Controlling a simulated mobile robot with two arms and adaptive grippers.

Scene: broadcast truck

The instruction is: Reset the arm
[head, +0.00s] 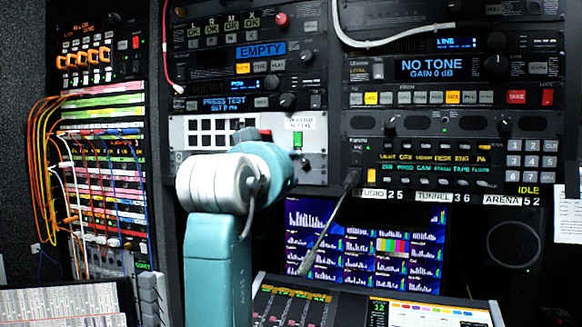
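My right arm, teal with a white wrist joint, rises from the bottom of the head view in front of the left-centre rack. Its gripper (246,136) is mostly hidden behind the wrist; only a dark part shows above it, in front of a pale panel (212,130) with dark square buttons. I cannot tell whether its fingers are open or shut, or whether they touch the panel. My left gripper is not in view.
A patch bay (105,180) with hanging cables stands at the left. Displays read "EMPTY" (261,50) and "NO TONE" (430,67). A gooseneck microphone (330,222) leans before a multiview screen (365,245). A console (375,306) spans the bottom; a speaker (512,242) stands right.

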